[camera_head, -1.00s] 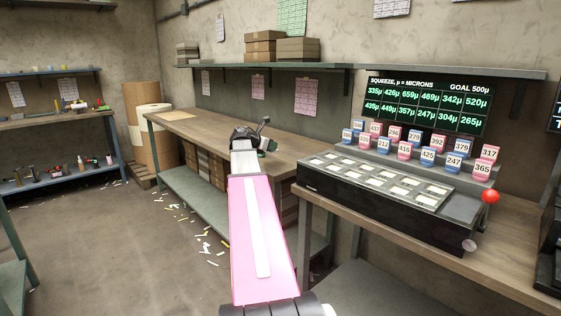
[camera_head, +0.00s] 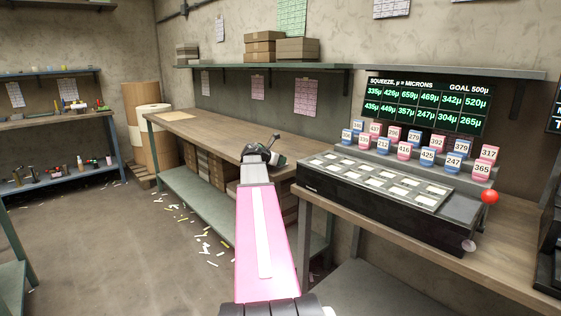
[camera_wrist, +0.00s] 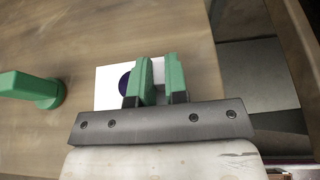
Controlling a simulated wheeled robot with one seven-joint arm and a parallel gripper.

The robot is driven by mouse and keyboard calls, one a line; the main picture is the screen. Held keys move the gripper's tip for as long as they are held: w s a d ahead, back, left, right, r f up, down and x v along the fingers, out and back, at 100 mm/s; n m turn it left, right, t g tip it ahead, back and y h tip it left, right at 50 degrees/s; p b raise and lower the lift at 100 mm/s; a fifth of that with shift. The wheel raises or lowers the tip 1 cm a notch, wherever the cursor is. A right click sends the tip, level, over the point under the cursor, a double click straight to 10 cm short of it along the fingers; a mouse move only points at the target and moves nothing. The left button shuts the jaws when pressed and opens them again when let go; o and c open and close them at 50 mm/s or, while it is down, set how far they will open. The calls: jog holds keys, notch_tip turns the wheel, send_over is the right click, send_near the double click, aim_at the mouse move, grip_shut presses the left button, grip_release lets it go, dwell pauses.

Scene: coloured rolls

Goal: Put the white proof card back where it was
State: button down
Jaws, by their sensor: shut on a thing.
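My gripper (camera_wrist: 158,68) shows green fingers in the wrist view, closed close together. The white proof card (camera_wrist: 107,84), with a dark purple disc on it, shows beside and between the fingers, and they are shut on it. Part of the card and the disc is hidden behind the left finger. In the head view my gripper (camera_head: 262,152) is over the near part of the long wooden bench (camera_head: 215,137), left of the black roll machine. The card is too small to make out there. I cannot tell whether the card touches the bench top.
A green upright piece (camera_wrist: 38,88) stands left of the card in the wrist view. The black machine (camera_head: 400,215) with its slotted panel and red knob (camera_head: 490,197) is at the right. Numbered pink and blue tags (camera_head: 405,150) stand behind it. Scraps litter the floor.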

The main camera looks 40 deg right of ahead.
jog(key=c, duration=1.1)
grip_release()
jog(key=shift+f, duration=0.1)
jog(key=shift+c, duration=0.2)
jog(key=v, duration=1.2)
jog(key=s+a+f+m+y, duration=0.1)
jog(key=a+f+m+y, duration=0.6)
jog(key=a+f, duration=1.25)
jog(key=s+a+f+m+y, duration=0.2)
jog(key=s+a+f+m, duration=0.1)
jog(key=a, duration=0.4)
jog(key=s+a+f+m+y, duration=0.2)
jog(key=s+a+f+m, duration=0.2)
jog(key=a+f, duration=0.3)
jog(key=s+a+f+m+g+y, duration=0.1)
jog(key=s+a+f+m, duration=0.3)
jog(key=a, duration=0.4)
notch_tip(320, 180, down, 2)
jog(key=shift+s+m+y, duration=0.15)
jog(key=shift+m+y, duration=0.35)
jog(key=shift+y, duration=0.2)
jog(key=shift+a, duration=0.15)
